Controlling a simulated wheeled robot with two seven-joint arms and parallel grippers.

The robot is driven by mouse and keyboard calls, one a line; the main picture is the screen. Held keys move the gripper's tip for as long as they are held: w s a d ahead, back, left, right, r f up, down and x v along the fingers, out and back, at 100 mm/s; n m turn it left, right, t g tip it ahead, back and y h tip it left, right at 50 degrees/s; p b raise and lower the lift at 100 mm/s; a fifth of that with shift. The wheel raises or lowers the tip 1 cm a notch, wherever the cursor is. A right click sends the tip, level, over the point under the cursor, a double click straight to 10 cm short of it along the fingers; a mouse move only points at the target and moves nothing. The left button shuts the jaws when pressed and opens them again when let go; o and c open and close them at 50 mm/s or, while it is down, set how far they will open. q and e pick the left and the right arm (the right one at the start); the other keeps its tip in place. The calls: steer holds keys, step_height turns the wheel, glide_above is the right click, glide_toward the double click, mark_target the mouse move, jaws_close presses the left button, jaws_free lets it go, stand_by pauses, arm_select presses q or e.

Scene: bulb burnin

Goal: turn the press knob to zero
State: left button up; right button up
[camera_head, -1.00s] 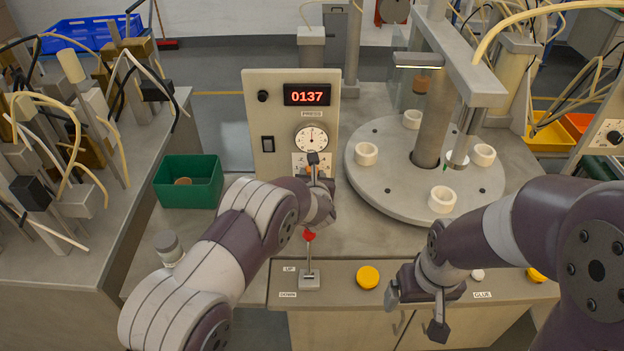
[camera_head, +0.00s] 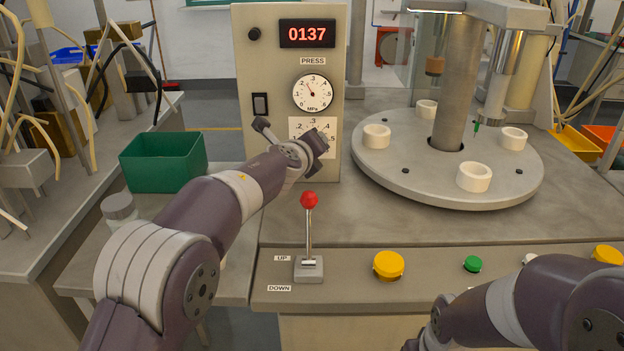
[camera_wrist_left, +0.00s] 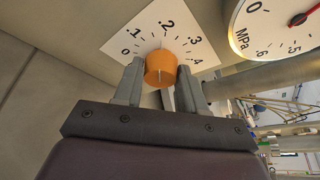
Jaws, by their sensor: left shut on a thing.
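The press knob (camera_wrist_left: 160,68) is orange with a pale line on its face and sits on a white scale plate (camera_wrist_left: 133,33) in the left wrist view. My left gripper (camera_wrist_left: 160,80) has one finger on each side of it and is shut on it. In the head view, my left gripper (camera_head: 290,138) covers the knob in front of the scale plate (camera_head: 299,127). The press gauge (camera_head: 313,92) above has its needle pointing up and left; the display (camera_head: 307,33) reads 0137. My right gripper (camera_head: 428,340) is low at the bottom edge, its fingers mostly out of frame.
A red-topped lever (camera_head: 309,200) stands on the front ledge below my left wrist, with a yellow button (camera_head: 388,265) to its right. A round turntable (camera_head: 410,187) with white rings fills the right. A green bin (camera_head: 165,163) stands left of the panel.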

arm_select(q)
steer(key=shift+f+n+t+h+b, duration=0.1)
steer(key=shift+n+t+h+b, duration=0.55)
steer(key=shift+n+b, duration=2.55)
steer(key=shift+f+n+t+h+b, duration=0.25)
steer(key=shift+n+t+b, duration=1.15)
steer(key=shift+b, duration=3.2)
steer(key=shift+n+t+h+b, duration=0.5)
steer(key=shift+n+b, duration=2.4)
steer(key=shift+b, duration=1)
steer(key=o, duration=1)
steer(key=shift+o, duration=0.2)
steer(key=shift+r, duration=0.15)
